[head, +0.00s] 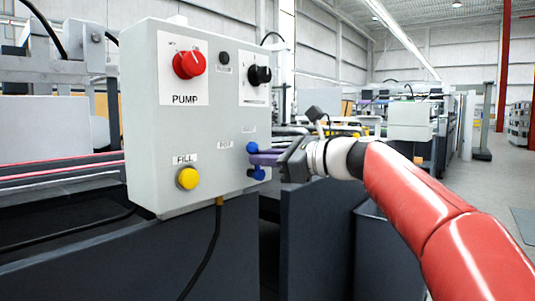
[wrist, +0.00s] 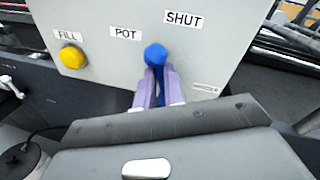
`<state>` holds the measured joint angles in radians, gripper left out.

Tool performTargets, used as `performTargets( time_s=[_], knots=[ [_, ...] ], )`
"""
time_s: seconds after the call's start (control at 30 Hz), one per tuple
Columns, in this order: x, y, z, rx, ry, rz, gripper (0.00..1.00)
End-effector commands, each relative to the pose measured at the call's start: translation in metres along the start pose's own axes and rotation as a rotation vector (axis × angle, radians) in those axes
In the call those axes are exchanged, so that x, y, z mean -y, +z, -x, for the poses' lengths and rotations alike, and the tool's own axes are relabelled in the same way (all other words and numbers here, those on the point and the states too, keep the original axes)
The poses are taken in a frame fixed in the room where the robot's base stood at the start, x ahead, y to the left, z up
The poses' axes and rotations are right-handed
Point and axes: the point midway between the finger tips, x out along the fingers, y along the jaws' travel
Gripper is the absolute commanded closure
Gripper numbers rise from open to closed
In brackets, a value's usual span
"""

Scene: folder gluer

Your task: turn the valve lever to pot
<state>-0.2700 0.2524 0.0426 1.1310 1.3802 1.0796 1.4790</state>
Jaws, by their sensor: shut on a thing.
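The valve lever (head: 252,147) is blue and sits on the right part of the grey control box's face. It also shows in the wrist view (wrist: 155,54), with its round blue hub below and between the POT label (wrist: 126,33) and the SHUT label (wrist: 184,19). My gripper (head: 259,159) has its purple fingers closed around the lever's arm. In the wrist view the fingers (wrist: 157,88) lie on both sides of a blue strip running down from the hub. The fingers hide part of the lever, so its exact angle is hard to tell.
The grey box (head: 142,100) also carries a red PUMP knob (head: 188,64), a black knob (head: 260,75) and a yellow FILL button (head: 188,178). A dark cable (head: 209,250) hangs below it. Dark machine panels stand under the box. Open floor lies at the far right.

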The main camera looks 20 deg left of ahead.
Motion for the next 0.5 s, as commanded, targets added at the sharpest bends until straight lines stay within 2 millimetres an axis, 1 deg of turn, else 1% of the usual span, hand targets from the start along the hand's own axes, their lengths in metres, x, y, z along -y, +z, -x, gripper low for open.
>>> performTargets(
  time_s=[0.2,0.5],
  knots=[
    [-0.008,0.0,-0.001,-0.036,0.001,0.178,1.0],
    [-0.016,-0.002,-0.003,-0.071,0.001,0.359,1.0]
  ],
)
